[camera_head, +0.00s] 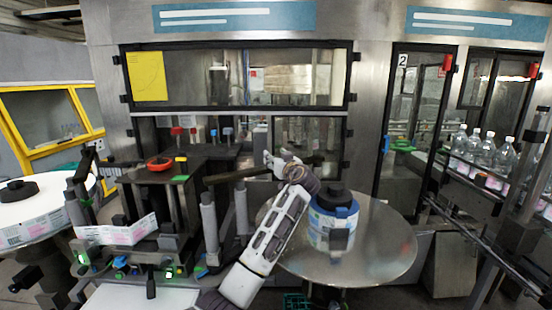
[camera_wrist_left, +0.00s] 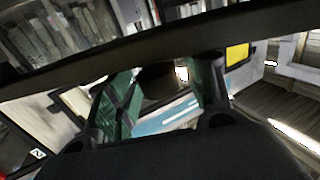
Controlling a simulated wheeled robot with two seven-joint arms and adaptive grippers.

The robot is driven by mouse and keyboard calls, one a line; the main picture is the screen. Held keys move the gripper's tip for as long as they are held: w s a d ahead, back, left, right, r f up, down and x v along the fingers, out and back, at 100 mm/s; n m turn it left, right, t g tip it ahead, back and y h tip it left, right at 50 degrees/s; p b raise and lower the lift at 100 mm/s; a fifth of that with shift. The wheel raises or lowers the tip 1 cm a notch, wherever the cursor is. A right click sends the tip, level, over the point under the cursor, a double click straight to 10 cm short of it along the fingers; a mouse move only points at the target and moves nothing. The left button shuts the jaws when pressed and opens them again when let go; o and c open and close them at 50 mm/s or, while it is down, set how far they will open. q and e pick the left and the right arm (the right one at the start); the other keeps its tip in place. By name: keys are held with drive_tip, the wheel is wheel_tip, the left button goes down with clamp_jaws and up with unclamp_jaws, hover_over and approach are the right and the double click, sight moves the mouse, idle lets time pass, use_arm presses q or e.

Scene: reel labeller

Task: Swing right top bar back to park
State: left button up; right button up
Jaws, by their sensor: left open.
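The right top bar (camera_head: 232,175) is a dark arm reaching rightward from the labeller's top toward the turntable. Its outer end meets my left gripper (camera_head: 274,160) in the head view; the gripper partly hides it. In the left wrist view the dark bar (camera_wrist_left: 150,42) crosses the picture at a slant, near the tips of my left gripper (camera_wrist_left: 168,68). The two fingers stand apart with greenish inner faces, so the gripper is open. I cannot tell whether they touch the bar. My right gripper is not in view.
The right turntable (camera_head: 385,245) carries a label reel (camera_head: 322,232) with a blue and black hub, just beside my left forearm. A left reel (camera_head: 35,212) lies on the other side. Bottles (camera_head: 480,145) stand at the right. A glazed cabinet (camera_head: 235,77) closes off the back.

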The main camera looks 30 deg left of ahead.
use_arm(q)
clamp_jaws()
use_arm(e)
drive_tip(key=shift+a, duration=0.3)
